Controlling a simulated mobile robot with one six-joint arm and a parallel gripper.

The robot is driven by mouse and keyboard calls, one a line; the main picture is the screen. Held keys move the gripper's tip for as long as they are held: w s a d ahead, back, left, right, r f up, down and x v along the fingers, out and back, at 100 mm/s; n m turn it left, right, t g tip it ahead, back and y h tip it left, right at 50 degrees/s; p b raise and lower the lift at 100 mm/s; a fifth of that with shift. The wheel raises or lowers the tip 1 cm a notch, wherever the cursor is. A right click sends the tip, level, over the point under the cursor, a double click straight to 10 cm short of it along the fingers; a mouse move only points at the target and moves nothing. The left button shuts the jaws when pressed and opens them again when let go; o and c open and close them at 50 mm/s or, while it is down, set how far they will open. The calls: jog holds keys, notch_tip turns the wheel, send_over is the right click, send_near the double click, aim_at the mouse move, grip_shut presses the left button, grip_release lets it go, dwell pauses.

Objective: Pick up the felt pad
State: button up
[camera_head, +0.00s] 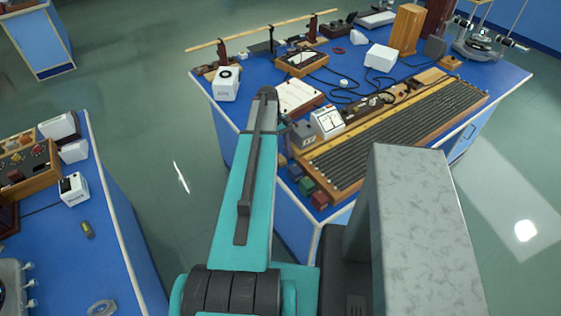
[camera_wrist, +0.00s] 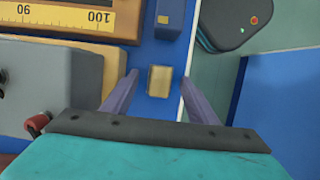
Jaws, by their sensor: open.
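A small tan block (camera_wrist: 160,81) lies on the blue bench top in the wrist view, close to the bench's white edge. It may be the felt pad, but I cannot tell its material. My gripper (camera_wrist: 161,76) is open, with one finger on each side of the tan block. The fingers look apart from it, and their height above the bench is unclear. A dark blue block (camera_wrist: 171,20) lies just beyond it. In the head view my arm hides the gripper.
A grey box with a red terminal (camera_wrist: 50,85) and a wooden scale (camera_wrist: 85,18) stand left of the fingers. Green (camera_head: 306,187) and red (camera_head: 320,200) blocks line the bench corner. A long slotted wooden rack (camera_head: 395,135) lies beside them. Floor shows right of the bench edge.

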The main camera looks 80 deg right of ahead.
aim_at(281, 158)
jog(key=shift+c, duration=0.4)
jog(key=c, duration=1)
jog(key=shift+r, duration=0.15)
jog(key=shift+c, duration=0.2)
jog(key=shift+r+b, duration=1)
jog(key=shift+r, duration=0.5)
jog(key=w+d+b, duration=0.1)
jog(key=w+d, duration=0.2)
jog(key=w+d+r+b, duration=0.1)
jog(key=w+d+b, duration=0.1)
jog(key=w+d, duration=0.1)
jog(key=w+d+b, duration=0.1)
jog(key=w+d, duration=0.2)
jog(key=d, duration=0.1)
jog(key=shift+w+d+r, duration=0.1)
jog(key=shift+r, duration=0.05)
jog(key=shift+w+d+r+b, duration=0.2)
jog(key=shift+w+d+b, duration=0.25)
jog(key=shift+w+d, duration=0.4)
